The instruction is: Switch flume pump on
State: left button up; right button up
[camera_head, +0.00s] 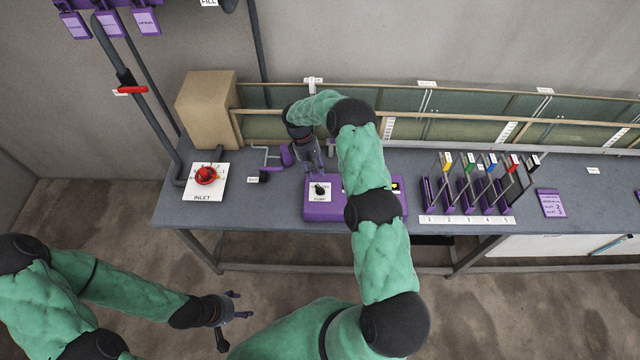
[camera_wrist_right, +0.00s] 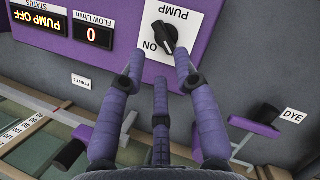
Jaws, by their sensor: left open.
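The purple pump box (camera_head: 325,213) sits on the bench, with a black rotary knob (camera_head: 320,189) on a white plate marked PUMP. In the right wrist view the knob (camera_wrist_right: 163,38) shows close up, with ON printed beside it. A display (camera_wrist_right: 39,17) there reads PUMP OFF, and the flow display (camera_wrist_right: 92,33) reads 0. My right gripper (camera_head: 318,172) is at the box's back edge. In its wrist view its purple fingers (camera_wrist_right: 159,68) are spread and empty, tips close to the knob; contact cannot be told. My left gripper (camera_head: 233,306) is open and empty, in front of the bench.
A red-handled inlet valve (camera_head: 206,175) is at the bench's left end, near a cardboard-coloured block (camera_head: 207,105). A purple crank device (camera_head: 272,160) stands left of the box. Several coloured-tag gates (camera_head: 470,185) stand to the right. The glass flume (camera_head: 470,110) runs behind.

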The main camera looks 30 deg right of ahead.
aim_at(320, 189)
jog(key=shift+p+x, duration=0.35)
jog(key=shift+x, duration=2.8)
grip_shut()
